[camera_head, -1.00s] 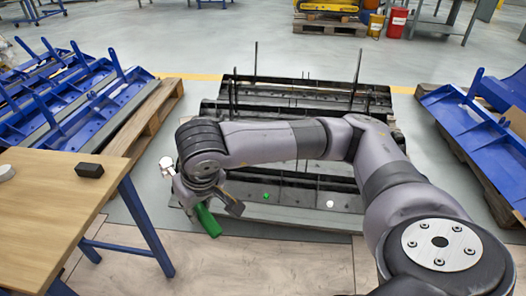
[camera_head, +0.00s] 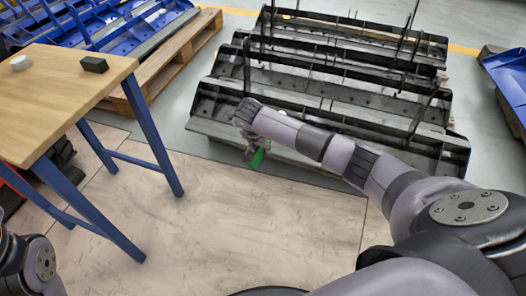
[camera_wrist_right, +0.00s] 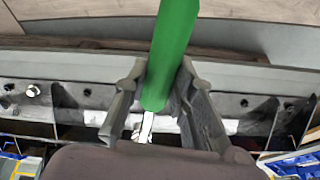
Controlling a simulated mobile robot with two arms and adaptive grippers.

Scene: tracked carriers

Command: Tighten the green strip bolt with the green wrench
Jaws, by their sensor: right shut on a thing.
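My right gripper (camera_head: 254,150) is shut on the green wrench (camera_head: 259,158) at the near edge of the nearest black steel carrier (camera_head: 215,132). In the right wrist view, the fingers of my right gripper (camera_wrist_right: 158,90) clasp the green handle of the wrench (camera_wrist_right: 175,45) from both sides. A silver metal part shows just below the handle, between the fingers; its end is hidden. The green strip bolt is not visible now. A pale bolt head (camera_wrist_right: 33,91) shows on the carrier strip at the left of the wrist view. My left gripper is out of view.
A wooden table (camera_head: 60,105) with blue legs stands at the left, bearing a black block (camera_head: 94,64) and a white round thing (camera_head: 20,62). A pallet (camera_head: 170,65) with blue carriers lies behind it. The floor before the black carriers is clear.

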